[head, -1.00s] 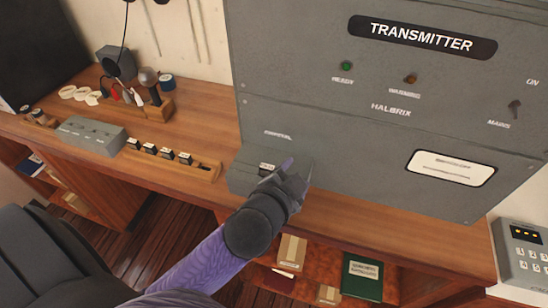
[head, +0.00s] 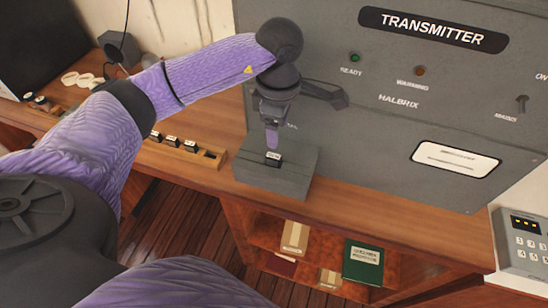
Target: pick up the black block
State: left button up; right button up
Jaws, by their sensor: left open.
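A small black block (head: 274,160) with a pale label on top sits in the top of a grey box (head: 262,180) that juts out at the foot of the transmitter cabinet. My left gripper (head: 272,138) points down just above and behind this block, open and empty. One finger shows clearly; the other is hard to make out. Whether a fingertip touches the block I cannot tell. Similar black blocks (head: 172,141) with pale tops stand in a wooden rack (head: 210,160) to the left, partly hidden by my arm. My right gripper is not in view.
The grey transmitter cabinet (head: 400,120) rises right behind the box. The wooden desk (head: 400,222) is clear to the right of the box. A keypad (head: 527,245) is at the far right. A green book (head: 362,262) and cartons are on the shelf below.

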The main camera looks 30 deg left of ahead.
aim_at(274, 156)
pick_arm(q)
jog(key=f, duration=0.7)
jog(key=shift+s+a+f, duration=0.2)
jog(key=shift+a+f, duration=0.15)
jog(key=shift+a, duration=0.05)
jog(key=shift+f, duration=0.35)
grip_shut()
